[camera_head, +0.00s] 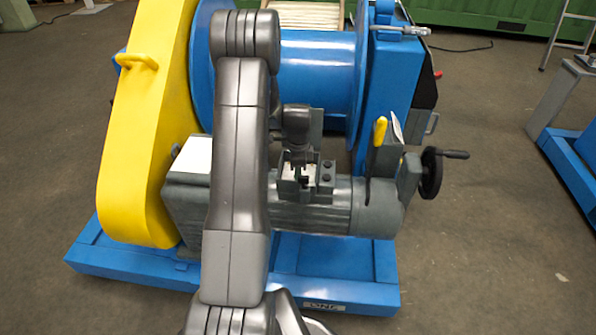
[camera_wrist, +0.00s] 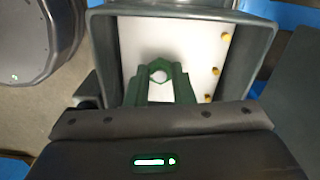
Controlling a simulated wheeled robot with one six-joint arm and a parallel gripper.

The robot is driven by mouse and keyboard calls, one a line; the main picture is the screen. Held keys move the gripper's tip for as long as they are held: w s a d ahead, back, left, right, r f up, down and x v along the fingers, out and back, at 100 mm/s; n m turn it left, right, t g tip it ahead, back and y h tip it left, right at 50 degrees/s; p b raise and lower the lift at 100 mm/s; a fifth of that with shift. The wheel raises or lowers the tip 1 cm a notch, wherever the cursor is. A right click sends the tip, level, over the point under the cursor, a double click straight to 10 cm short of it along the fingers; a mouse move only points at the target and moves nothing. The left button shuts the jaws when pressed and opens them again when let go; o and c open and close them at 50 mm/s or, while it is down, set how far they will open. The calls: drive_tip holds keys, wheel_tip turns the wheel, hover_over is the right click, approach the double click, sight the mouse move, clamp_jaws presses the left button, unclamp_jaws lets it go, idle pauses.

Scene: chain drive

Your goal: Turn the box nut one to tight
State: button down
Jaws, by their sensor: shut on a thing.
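An open grey terminal box (camera_wrist: 253,50) with a white inside fills the upper middle of the wrist view. In the head view the box (camera_head: 327,181) sits on top of the grey motor (camera_head: 315,207). My gripper (camera_wrist: 159,74) reaches down into the box with its green fingers closed together. It also shows in the head view (camera_head: 301,178). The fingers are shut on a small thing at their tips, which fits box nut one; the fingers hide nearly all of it. Three brass-coloured nuts or screws (camera_wrist: 216,71) stand apart in a row to the right of the fingers.
The box walls rise close around the fingers. A yellow lever (camera_head: 380,133) and a black handwheel (camera_head: 432,172) stand to the right of the box. The yellow chain guard (camera_head: 150,130) is on the left, and the blue drum (camera_head: 318,75) lies behind.

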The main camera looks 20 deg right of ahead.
drive_tip(key=shift+w+d+r, duration=0.1)
drive_tip(key=shift+w+r, duration=0.05)
drive_tip(key=shift+r, duration=0.05)
drive_tip(key=c, duration=1.6)
unclamp_jaws()
drive_tip(key=o, duration=0.4)
drive_tip(key=shift+f, duration=0.1)
drive_tip(key=shift+c, duration=0.2)
wheel_tip(320, 180, up, 14)
drive_tip(key=p, duration=0.2)
drive_tip(key=shift+f, duration=0.1)
wheel_tip(320, 180, down, 14)
drive_tip(key=shift+b, duration=1.05)
